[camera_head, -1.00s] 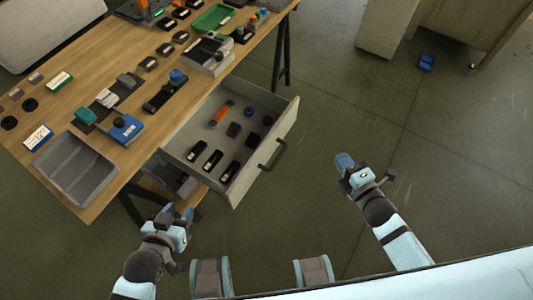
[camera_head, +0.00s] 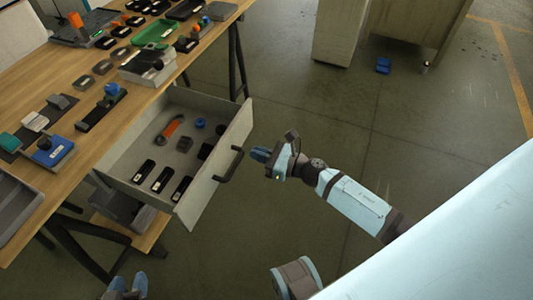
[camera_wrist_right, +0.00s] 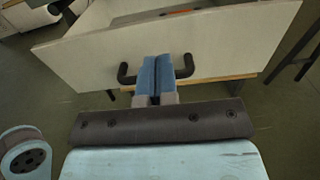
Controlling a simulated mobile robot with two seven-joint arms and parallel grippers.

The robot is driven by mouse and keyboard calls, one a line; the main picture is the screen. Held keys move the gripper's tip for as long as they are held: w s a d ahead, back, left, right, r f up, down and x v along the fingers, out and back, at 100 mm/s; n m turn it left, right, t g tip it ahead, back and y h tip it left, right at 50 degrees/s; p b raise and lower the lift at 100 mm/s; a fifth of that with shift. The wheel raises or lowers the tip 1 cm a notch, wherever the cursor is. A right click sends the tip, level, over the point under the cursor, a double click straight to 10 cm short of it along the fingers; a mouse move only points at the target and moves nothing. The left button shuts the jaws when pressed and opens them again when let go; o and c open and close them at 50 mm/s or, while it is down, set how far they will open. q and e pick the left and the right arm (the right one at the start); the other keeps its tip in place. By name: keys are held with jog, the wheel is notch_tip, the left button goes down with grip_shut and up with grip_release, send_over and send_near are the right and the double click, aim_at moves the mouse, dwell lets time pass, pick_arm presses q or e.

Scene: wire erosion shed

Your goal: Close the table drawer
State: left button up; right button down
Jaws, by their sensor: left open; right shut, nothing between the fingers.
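The table drawer (camera_head: 222,165) stands pulled out from under the wooden table (camera_head: 60,80), with its pale front and dark bar handle (camera_head: 230,166) facing my right arm. It holds an orange tool, a blue round part and several dark blocks. My right gripper (camera_head: 260,154) is shut and empty, close in front of the handle. In the right wrist view its blue fingertips (camera_wrist_right: 156,68) overlap the middle of the handle (camera_wrist_right: 184,67) in front of the drawer front (camera_wrist_right: 220,45); contact cannot be told. My left gripper (camera_head: 128,284) shows at the bottom edge, apart from the drawer, its fingertips spread.
The tabletop carries several tools, a green tray (camera_head: 157,32) and a grey tray (camera_head: 15,210) at the left. A lower shelf (camera_head: 140,225) and dark trestle legs stand below. A cabinet (camera_head: 340,30) and a blue object (camera_head: 383,66) are on the otherwise clear floor at the back.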

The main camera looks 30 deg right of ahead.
aim_at(224, 142)
jog(key=x, duration=0.8)
jog(key=shift+w+a, duration=0.2)
pick_arm(q)
jog(key=shift+f, duration=0.1)
pick_arm(e)
jog(key=shift+w, duration=0.1)
